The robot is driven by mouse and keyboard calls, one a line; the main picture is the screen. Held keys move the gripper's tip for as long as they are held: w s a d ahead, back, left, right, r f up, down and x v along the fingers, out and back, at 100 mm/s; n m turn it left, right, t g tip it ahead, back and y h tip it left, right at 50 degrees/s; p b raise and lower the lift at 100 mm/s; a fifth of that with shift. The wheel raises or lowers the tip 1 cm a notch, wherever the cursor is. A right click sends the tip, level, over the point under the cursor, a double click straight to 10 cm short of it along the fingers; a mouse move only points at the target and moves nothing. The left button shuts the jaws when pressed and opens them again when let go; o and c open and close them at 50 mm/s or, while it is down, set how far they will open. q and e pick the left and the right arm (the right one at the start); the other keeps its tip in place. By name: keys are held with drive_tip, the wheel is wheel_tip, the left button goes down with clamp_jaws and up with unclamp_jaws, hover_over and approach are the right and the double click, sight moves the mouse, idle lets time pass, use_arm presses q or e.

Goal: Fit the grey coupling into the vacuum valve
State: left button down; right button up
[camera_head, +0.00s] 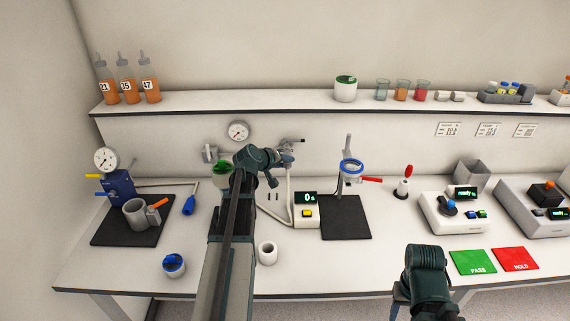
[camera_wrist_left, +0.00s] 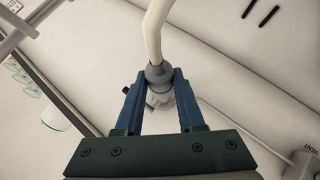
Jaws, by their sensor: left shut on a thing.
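The grey coupling (camera_wrist_left: 155,74) sits on the end of a cream hose (camera_wrist_left: 154,35) between the blue fingers of my left gripper (camera_wrist_left: 158,84). The gripper is shut on it. In the head view my left gripper (camera_head: 284,158) is at the back wall, just below a grey valve with a dark handle (camera_head: 293,142), which looks like the vacuum valve. The hose hangs from there in a loop (camera_head: 291,208). The coupling is mostly hidden in the head view. I cannot tell whether it touches the valve. My right gripper (camera_head: 401,292) is low at the table's front edge; its fingers are unclear.
A round gauge (camera_head: 238,131) is on the wall to the left. A small scale (camera_head: 307,215) and a stand with a blue ring (camera_head: 351,168) are to the right. A white cup (camera_head: 267,253) and a blue-topped jar (camera_head: 174,265) stand in front. The shelf (camera_head: 290,100) overhangs.

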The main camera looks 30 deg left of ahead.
use_arm(q)
drive_tip(key=shift+w+a, duration=0.5)
drive_tip(key=shift+w, duration=0.3)
idle(0.7)
drive_tip(key=shift+c, duration=2.2)
unclamp_jaws()
drive_tip(key=p+v, duration=0.7)
drive_tip(key=v, duration=0.6)
drive_tip(key=shift+s+r+p, duration=0.2)
drive_tip(key=shift+s+p, duration=0.2)
